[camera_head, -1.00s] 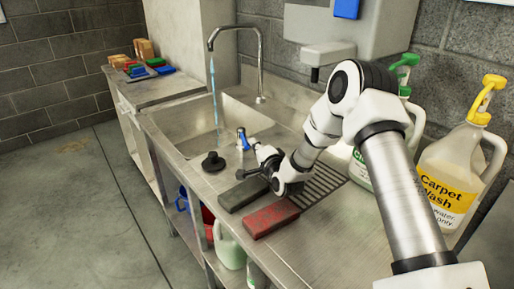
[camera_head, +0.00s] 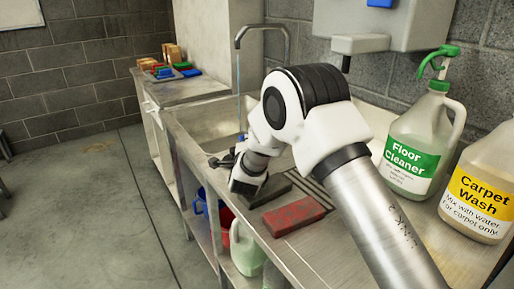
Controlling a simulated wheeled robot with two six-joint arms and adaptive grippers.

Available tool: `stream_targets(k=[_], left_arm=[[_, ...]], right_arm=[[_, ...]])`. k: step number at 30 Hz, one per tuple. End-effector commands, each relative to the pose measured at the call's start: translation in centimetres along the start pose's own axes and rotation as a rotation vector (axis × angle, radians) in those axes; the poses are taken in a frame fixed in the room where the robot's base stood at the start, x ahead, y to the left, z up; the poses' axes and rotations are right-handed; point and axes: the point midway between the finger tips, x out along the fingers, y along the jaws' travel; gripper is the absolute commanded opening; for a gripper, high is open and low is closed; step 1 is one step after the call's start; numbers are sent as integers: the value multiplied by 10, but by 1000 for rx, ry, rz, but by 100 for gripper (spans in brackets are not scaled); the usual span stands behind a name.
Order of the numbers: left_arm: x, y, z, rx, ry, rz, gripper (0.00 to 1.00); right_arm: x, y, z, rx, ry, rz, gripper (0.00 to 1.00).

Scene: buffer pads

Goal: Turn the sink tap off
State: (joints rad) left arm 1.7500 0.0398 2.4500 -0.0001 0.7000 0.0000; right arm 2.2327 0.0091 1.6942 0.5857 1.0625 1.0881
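The sink tap (camera_head: 286,45) is a tall curved metal spout at the back of the sink (camera_head: 200,125). A thin blue-tinted water stream (camera_head: 238,85) runs down from its mouth. A small blue tap handle (camera_head: 241,136) shows just left of my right arm, mostly hidden. My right gripper (camera_head: 226,160) is at the sink's near edge, close to the handle. The arm's wrist hides most of the gripper, so I cannot tell whether its fingers are open or touch the handle. My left gripper is not in view.
Floor cleaner (camera_head: 415,150) and carpet wash (camera_head: 480,195) bottles stand at right. Colored blocks (camera_head: 170,65) sit on the far counter. The floor at left is clear.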

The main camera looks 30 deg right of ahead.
Motion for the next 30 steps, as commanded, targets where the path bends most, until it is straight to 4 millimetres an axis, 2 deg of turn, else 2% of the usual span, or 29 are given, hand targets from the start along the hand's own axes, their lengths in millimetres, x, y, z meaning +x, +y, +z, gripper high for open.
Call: stream_targets(k=[12,30], left_arm=[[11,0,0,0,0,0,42],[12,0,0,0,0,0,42]], right_arm=[[12,-4,18,0,-3,-2,0],[15,-10,20,1,-4,-11,0]])
